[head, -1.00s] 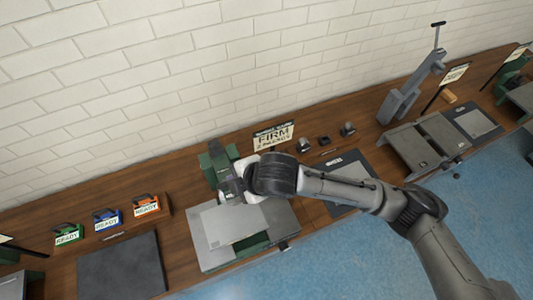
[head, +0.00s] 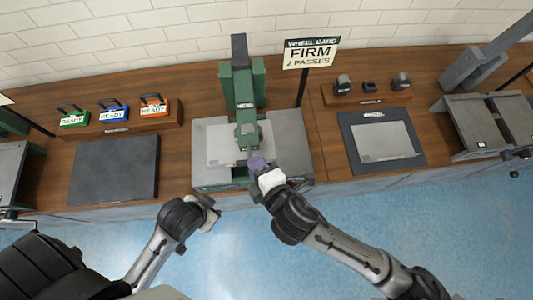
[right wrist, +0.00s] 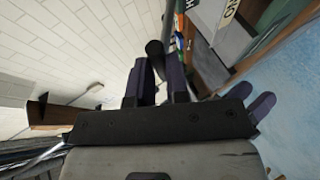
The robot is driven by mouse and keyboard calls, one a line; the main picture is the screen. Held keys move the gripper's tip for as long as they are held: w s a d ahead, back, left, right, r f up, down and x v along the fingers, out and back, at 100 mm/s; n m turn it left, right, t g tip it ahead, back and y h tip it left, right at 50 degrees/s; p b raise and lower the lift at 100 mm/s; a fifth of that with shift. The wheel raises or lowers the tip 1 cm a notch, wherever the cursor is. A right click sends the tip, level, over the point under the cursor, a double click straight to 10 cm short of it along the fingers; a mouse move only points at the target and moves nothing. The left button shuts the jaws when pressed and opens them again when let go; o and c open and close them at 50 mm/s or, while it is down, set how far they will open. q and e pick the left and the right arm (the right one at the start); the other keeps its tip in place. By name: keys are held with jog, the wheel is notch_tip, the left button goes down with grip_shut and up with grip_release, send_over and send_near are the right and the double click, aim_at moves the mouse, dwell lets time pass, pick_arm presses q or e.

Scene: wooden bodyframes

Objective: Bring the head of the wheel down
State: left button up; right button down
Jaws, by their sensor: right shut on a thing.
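The green machine (head: 242,85) stands at the middle of the bench. Its head (head: 248,132) is over a grey bed (head: 212,135) with a light sheet on it. My right gripper (head: 257,163) is at the front of the head, above the bed's front edge. In the right wrist view its dark fingers (right wrist: 158,80) are shut on a dark round-ended handle (right wrist: 155,48). How the handle joins the machine is hidden. My left gripper (head: 208,208) is in front of the bench, away from the machine; its finger opening is unclear.
A sign (head: 311,53) reading "WHEEL CARD FIRM 2 PASSES" stands behind the machine. Colored READY blocks (head: 115,109) and a dark mat (head: 115,168) are at left. A dark board with a grey sheet (head: 384,141) and another grey machine (head: 472,125) are at right.

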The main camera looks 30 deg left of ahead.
jog(key=shift+d+f, duration=0.1)
jog(key=shift+f, duration=0.35)
jog(key=shift+f, duration=0.25)
jog(key=c, duration=1.3)
grip_release()
jog(key=shift+o, duration=1)
jog(key=shift+r, duration=0.1)
jog(key=shift+r, duration=0.15)
jog(key=v, duration=1.3)
jog(key=shift+s+d+p, duration=0.2)
jog(key=shift+d+p, duration=0.1)
jog(key=shift+d, duration=0.05)
